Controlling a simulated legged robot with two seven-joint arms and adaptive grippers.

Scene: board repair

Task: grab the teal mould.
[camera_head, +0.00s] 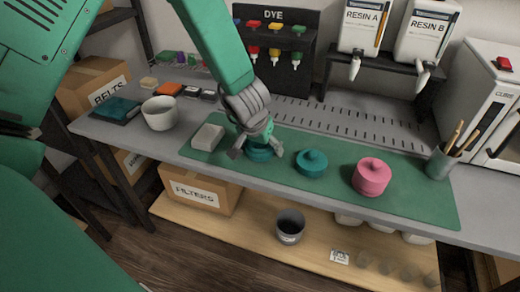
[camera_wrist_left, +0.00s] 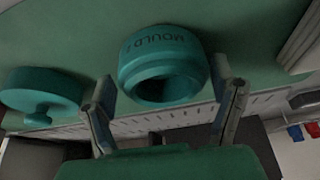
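The teal mould (camera_head: 261,155) sits on the green mat directly under my left gripper (camera_head: 256,150). In the left wrist view the mould (camera_wrist_left: 160,45) is a round ring with a central hole and the lettering "MOULD" on its side. The left gripper is open, with one finger on each side of the mould; the right-hand finger is close to its wall, but I cannot tell if it touches. A second teal piece (camera_head: 311,162), a disc with a knob, lies to the right and also shows in the wrist view (camera_wrist_left: 40,92). My right gripper is not in view.
A pale block (camera_head: 208,137) and a white bowl (camera_head: 160,113) are left of the gripper. Dye and resin dispensers (camera_head: 360,25) line the back.

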